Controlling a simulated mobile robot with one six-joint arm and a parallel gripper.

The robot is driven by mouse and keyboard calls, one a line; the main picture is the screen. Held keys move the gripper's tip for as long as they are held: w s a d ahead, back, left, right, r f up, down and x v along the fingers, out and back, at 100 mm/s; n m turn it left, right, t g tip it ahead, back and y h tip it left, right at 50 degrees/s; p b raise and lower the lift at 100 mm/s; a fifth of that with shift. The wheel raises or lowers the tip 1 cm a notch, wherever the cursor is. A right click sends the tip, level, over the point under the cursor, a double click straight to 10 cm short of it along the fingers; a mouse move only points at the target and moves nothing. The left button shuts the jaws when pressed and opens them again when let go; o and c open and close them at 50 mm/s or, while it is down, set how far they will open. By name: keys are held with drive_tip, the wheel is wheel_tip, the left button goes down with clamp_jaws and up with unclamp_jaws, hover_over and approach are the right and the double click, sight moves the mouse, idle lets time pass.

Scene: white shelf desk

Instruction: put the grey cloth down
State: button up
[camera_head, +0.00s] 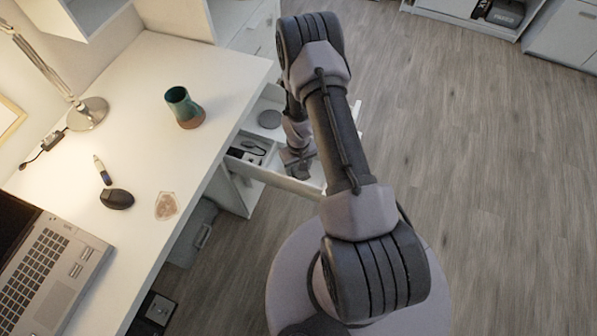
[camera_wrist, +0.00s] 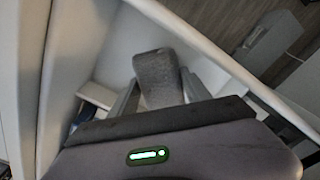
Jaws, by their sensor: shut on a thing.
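The grey cloth (camera_wrist: 157,72) shows in the wrist view as a dark grey folded block between my fingers. My gripper (camera_wrist: 160,92) is shut on it, with one finger on each side. Below it is the pale inside of an open drawer. In the head view my gripper (camera_head: 297,160) reaches down over the open white drawer (camera_head: 305,186) at the desk's side. The cloth cannot be made out clearly there, and whether it touches the drawer floor cannot be told.
Small dark items (camera_head: 247,150) lie in the drawer's left part. The drawer walls stand close around my gripper. On the desk (camera_head: 150,75) are a green cup (camera_head: 184,107), a lamp (camera_head: 87,113), a mouse (camera_head: 117,199) and a laptop (camera_head: 45,270). The floor at right is clear.

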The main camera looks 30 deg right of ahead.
drive_tip(key=shift+f, duration=0.9)
drive_tip(key=shift+f, duration=0.1)
